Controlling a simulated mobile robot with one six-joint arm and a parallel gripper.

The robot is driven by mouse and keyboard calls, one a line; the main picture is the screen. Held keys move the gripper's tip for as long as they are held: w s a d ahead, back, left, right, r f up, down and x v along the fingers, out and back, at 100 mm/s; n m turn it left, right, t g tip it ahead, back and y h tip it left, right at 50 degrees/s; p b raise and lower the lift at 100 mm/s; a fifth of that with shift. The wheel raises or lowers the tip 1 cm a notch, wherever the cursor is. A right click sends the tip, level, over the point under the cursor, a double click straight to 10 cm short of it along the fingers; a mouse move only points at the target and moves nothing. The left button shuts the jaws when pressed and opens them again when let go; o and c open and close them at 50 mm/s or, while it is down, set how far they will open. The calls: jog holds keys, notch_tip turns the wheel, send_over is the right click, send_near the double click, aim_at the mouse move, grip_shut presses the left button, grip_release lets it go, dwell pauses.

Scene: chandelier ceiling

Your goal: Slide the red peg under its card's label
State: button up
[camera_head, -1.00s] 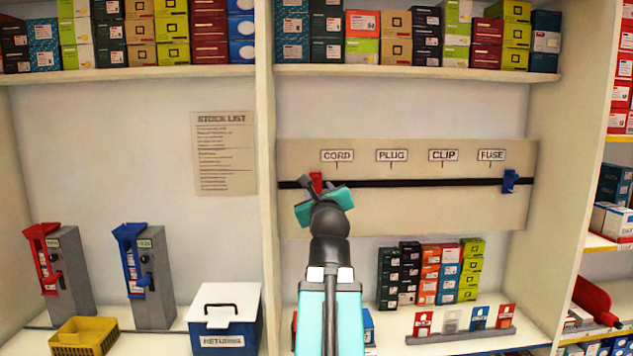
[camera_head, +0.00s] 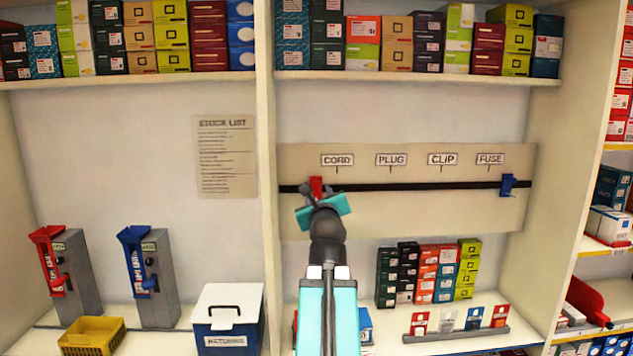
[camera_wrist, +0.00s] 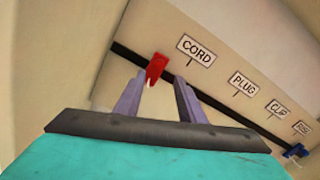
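The red peg (camera_head: 316,187) sits on the black rail (camera_head: 420,186) near its left end, left of the CORD label's (camera_head: 337,160) pointer line. It also shows in the wrist view (camera_wrist: 155,68). My gripper (camera_head: 320,189) is at the peg, fingers open. In the wrist view, the fingertips (camera_wrist: 159,77) are on either side of the peg's lower end; contact cannot be told.
A shelf divider (camera_head: 265,200) stands close left of the board. Stacked boxes (camera_head: 430,275) stand below the board. The rail between the pegs is clear.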

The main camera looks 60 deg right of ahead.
aim_at(317, 184)
jog(key=shift+p+x, duration=2.3)
jog(key=shift+x, duration=2.65)
grip_shut()
